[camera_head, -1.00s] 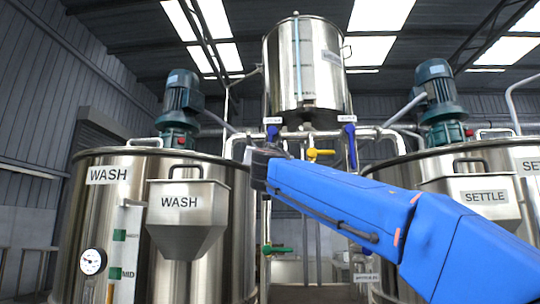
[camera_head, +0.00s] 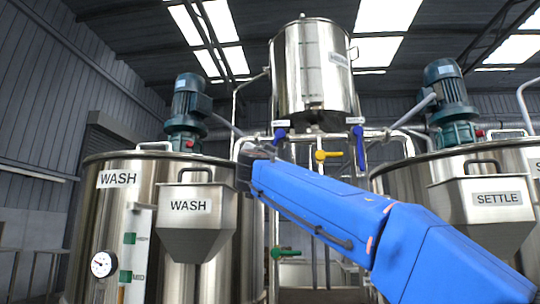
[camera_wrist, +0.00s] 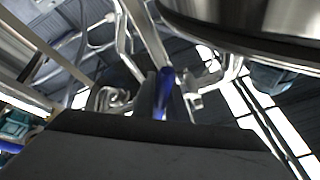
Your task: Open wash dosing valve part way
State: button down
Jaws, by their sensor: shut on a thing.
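The wash dosing valve has a blue lever (camera_head: 280,135) under a small white label, on the pipework below the raised steel tank, on the wash side. It appears tilted down to the left. My gripper (camera_head: 258,152) is at its lower end, left of the label, and partly hidden by my blue arm. In the wrist view, the blue lever (camera_wrist: 163,95) runs down to the dark gripper body (camera_wrist: 160,130), which hides its lower end. My gripper is shut on this lever. The contact itself is hard to see.
A second blue lever (camera_head: 360,145) hangs down at right. A yellow lever (camera_head: 327,155) sits between, and a green lever (camera_head: 286,253) lower down. The wash tank (camera_head: 100,225) and its hopper (camera_head: 197,225) stand left; the settle hopper (camera_head: 485,215) stands right.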

jog(key=c, duration=1.8)
grip_release()
jog(key=shift+o, duration=0.2)
jog(key=shift+s, duration=0.1)
jog(key=v, duration=1.7)
jog(key=shift+s, duration=0.1)
